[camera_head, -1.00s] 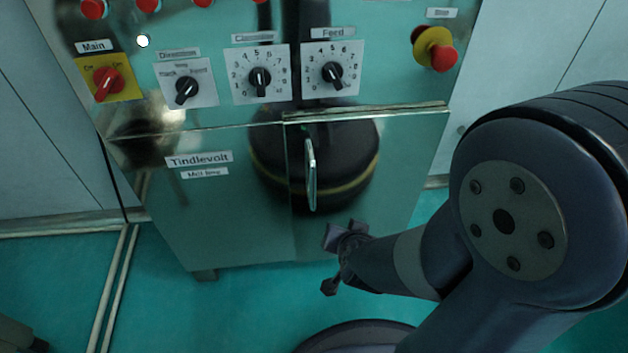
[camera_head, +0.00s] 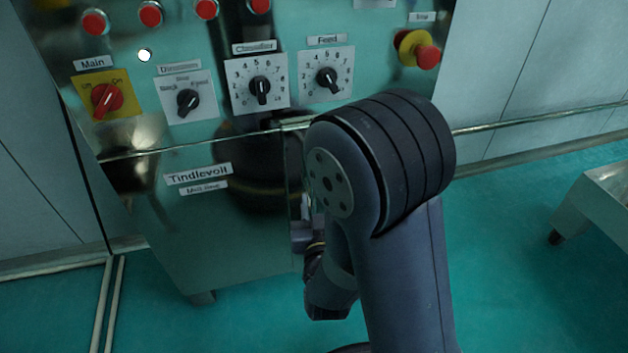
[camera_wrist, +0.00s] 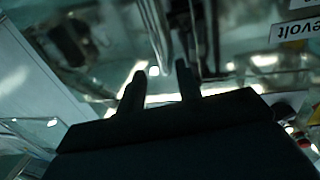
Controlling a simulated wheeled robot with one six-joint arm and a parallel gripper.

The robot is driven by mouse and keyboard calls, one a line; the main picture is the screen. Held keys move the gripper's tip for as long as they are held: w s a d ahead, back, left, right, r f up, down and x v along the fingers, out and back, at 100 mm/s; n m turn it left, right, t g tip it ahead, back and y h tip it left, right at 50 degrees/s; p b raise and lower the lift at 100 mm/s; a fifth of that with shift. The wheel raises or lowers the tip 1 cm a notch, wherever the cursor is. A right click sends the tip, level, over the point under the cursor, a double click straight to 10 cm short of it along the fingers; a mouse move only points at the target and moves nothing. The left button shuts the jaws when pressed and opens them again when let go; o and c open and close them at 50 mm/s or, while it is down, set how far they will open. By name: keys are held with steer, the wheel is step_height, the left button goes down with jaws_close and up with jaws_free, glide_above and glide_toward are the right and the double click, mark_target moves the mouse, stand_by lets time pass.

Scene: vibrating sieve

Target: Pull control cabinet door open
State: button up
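The control cabinet (camera_head: 215,245) is a shiny metal box with a "Tindlevolt" label (camera_head: 198,174) on its lower left front. Its right door is mostly hidden behind my arm. A sliver of the upright door handle (camera_head: 305,206) shows beside the arm. My gripper (camera_head: 303,236) is at the handle's lower part, partly hidden by my arm. In the wrist view my gripper (camera_wrist: 160,82) has two dark fingers with a gap between them. The bar handle (camera_wrist: 154,28) lies ahead of that gap. I cannot tell whether the fingers touch it, or whether the door is ajar.
Above the door are a red main switch (camera_head: 106,98), black dials (camera_head: 261,87), red buttons (camera_head: 151,13) and a red-yellow stop knob (camera_head: 426,56). A metal-legged stand (camera_head: 590,205) is at the far right. The teal floor (camera_head: 520,270) between it and my arm is clear.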

steer(key=w, duration=0.5)
steer(key=w+b, duration=0.1)
steer(key=w, duration=0.2)
steer(key=shift+a, duration=0.3)
jaws_close()
